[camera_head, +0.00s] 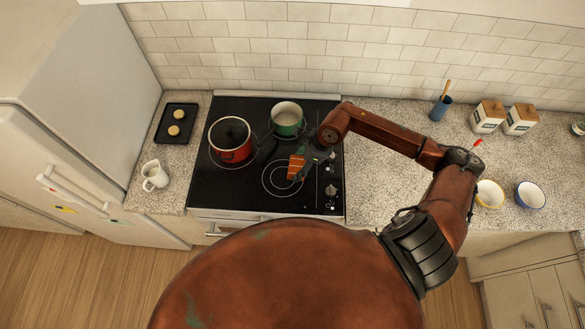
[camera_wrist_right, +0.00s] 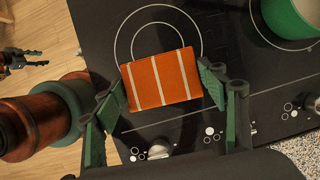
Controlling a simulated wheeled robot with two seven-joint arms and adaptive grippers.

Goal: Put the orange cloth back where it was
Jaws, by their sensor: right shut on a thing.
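The orange cloth (camera_head: 296,166) with pale stripes is over the black stovetop (camera_head: 210,193), near the front burner ring. In the right wrist view the cloth (camera_wrist_right: 162,80) spans the space between the green finger pads. My right gripper (camera_head: 306,160) is shut on it; its fingers also show in the right wrist view (camera_wrist_right: 162,98). I cannot tell whether the cloth touches the glass. My left gripper (camera_wrist_right: 22,60) shows small at the left edge of the right wrist view, away from the cloth and over the floor; its opening is unclear. It is not in the head view.
A black tray (camera_head: 163,132) and a white pitcher (camera_head: 154,176) are on the left counter. Two bowls, a blue holder (camera_head: 440,108) and canisters stand right. The middle right counter has free room.

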